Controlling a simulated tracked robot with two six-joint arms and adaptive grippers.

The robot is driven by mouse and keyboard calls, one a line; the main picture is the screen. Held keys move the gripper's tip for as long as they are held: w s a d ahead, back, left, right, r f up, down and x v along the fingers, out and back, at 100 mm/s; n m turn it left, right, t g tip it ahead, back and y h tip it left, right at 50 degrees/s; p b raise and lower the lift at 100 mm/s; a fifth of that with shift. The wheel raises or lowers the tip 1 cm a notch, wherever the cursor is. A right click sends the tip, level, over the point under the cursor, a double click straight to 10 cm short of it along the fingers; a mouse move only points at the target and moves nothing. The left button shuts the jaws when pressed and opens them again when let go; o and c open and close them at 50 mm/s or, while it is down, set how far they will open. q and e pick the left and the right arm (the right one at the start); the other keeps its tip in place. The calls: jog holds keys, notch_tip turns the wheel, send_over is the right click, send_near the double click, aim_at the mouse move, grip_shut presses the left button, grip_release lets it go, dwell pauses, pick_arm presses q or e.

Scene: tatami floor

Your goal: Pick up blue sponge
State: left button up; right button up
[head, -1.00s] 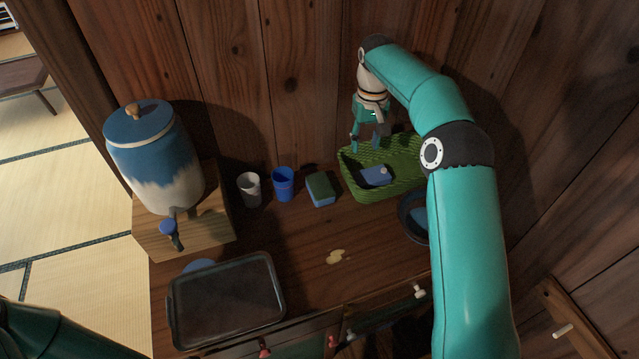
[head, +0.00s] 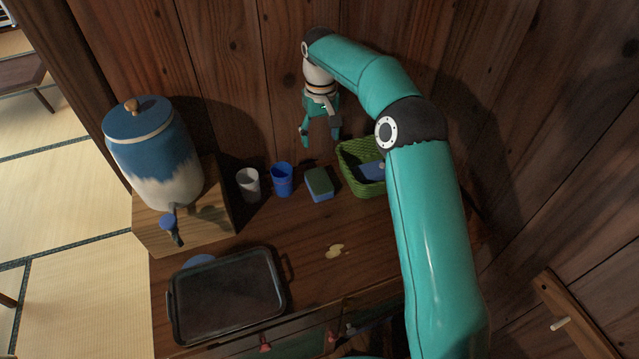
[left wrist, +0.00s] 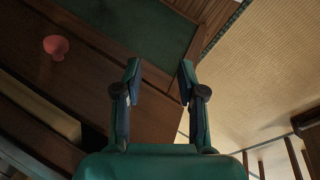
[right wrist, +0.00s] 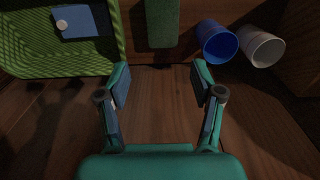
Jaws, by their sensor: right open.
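The blue sponge (head: 318,190) has a green top and lies on the wooden counter between the blue cup and the green basket. In the right wrist view its green top (right wrist: 162,22) shows at the top middle, beyond my fingertips. My right gripper (head: 320,136) is open and empty, pointing down above and behind the sponge near the wall. Its two spread fingers (right wrist: 161,80) show in the right wrist view, apart from the sponge. My left gripper (left wrist: 160,68) is open and empty in the left wrist view, and out of the head view.
A blue cup (head: 283,181) and a white cup (head: 248,187) stand left of the sponge. The green basket (head: 355,180) holds a blue item (head: 371,171).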

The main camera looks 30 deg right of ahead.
aim_at(319, 180)
jog(key=shift+o, duration=1.2)
jog(key=shift+f, duration=0.3)
jog(key=shift+o, duration=0.4)
notch_tip(319, 180, down, 11)
jog(key=shift+r+p, duration=0.1)
jog(key=shift+p, duration=0.35)
jog(key=f, duration=0.1)
jog(key=f+p, duration=0.1)
jog(key=f, duration=0.1)
jog(key=f+p, duration=0.1)
jog(key=f, duration=0.1)
jog(key=shift+s+a, duration=0.1)
jog(key=shift+a, duration=0.15)
jog(key=shift+f, duration=0.25)
